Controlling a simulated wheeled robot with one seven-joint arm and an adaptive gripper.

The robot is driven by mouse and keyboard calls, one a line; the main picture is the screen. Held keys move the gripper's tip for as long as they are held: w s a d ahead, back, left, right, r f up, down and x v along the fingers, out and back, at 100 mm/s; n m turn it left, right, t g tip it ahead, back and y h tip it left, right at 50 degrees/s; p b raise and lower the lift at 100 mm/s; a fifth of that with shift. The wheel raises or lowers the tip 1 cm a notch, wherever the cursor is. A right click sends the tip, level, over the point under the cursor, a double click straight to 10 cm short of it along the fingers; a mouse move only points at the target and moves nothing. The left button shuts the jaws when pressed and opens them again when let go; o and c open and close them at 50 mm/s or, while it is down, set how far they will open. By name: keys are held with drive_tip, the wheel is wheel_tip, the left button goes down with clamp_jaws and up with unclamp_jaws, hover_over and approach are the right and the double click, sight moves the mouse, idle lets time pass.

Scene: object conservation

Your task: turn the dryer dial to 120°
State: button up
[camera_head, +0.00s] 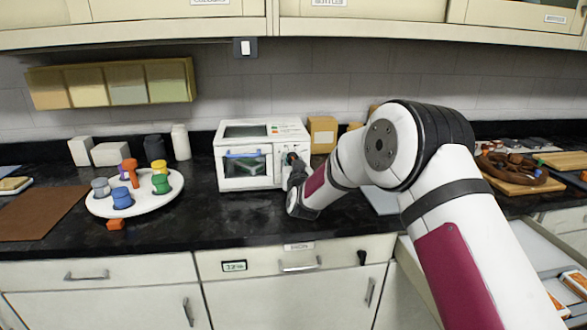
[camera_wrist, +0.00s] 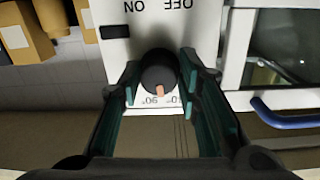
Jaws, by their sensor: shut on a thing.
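The dryer (camera_head: 247,170) is a white box with a window door and a blue handle, standing on the black counter. Its dial (camera_wrist: 159,72) is a round black knob with an orange mark, on the panel beside the door. In the wrist view the mark points toward the printed degree numbers, near the "90°" print; the other numbers are partly hidden. My gripper (camera_wrist: 160,84) has its green-padded fingers on both sides of the dial and is shut on it. In the head view my gripper (camera_head: 292,163) reaches the panel and mostly hides the dial.
A round white tray (camera_head: 143,206) with several coloured pieces stands to the left. Yellow-brown boxes (camera_head: 322,133) stand right of the dryer. The blue door handle (camera_wrist: 286,116) is close beside my gripper. An open drawer (camera_head: 541,243) is at right.

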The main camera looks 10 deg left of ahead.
drive_tip(key=m+b, duration=1.2)
drive_tip(key=shift+w+d+y, duration=0.1)
drive_tip(key=shift+d+y, duration=0.1)
drive_tip(key=shift+y, duration=0.1)
drive_tip(key=shift+r+m, duration=0.1)
drive_tip(key=shift+m, duration=0.3)
drive_tip(key=o, duration=1.1)
drive_tip(key=shift+a, duration=0.1)
drive_tip(key=v, duration=1.2)
